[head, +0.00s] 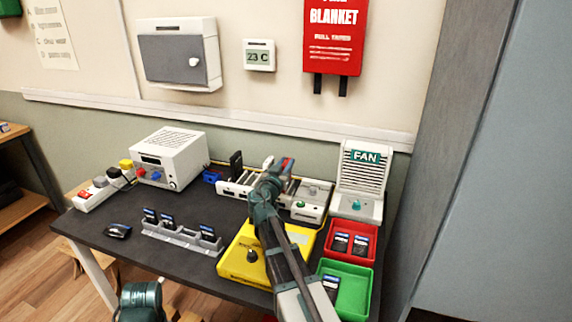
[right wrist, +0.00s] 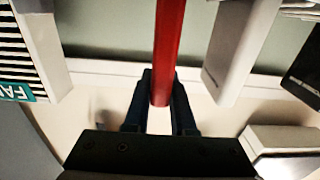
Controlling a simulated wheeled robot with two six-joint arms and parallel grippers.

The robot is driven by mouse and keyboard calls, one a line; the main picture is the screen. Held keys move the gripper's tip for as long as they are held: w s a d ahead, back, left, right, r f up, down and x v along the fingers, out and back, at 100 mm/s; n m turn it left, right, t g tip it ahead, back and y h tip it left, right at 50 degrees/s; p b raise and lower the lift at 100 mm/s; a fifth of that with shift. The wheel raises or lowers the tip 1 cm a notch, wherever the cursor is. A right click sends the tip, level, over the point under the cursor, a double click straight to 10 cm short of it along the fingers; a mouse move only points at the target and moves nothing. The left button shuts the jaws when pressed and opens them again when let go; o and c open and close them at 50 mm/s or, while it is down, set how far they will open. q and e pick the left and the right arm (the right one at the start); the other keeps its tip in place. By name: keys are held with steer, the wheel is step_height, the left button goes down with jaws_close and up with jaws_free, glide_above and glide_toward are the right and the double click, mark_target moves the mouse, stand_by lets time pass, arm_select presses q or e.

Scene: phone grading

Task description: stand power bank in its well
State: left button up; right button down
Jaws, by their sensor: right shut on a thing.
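My right gripper (head: 285,167) is over the white test fixture (head: 310,212) at the back of the table. It is shut on a red bar, whose top (head: 288,163) shows at the fingers. In the right wrist view, the red bar (right wrist: 168,50) runs between the two dark fingers (right wrist: 160,100). I cannot tell whether the bar is part of the fixture. Dark slabs with blue-and-white labels stand in a grey rack (head: 178,236), each in its own slot. I cannot tell which is the power bank.
A yellow box (head: 240,268) with a black knob lies under my right arm. A red bin (head: 361,257) and a green bin (head: 356,300) hold dark slabs at right. A FAN unit (head: 362,180) stands behind them. A dark object (head: 118,230) lies left of the rack.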

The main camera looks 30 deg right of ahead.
steer(key=shift+f, duration=0.3)
stand_by(0.5)
steer(key=c, duration=0.7)
jaws_free()
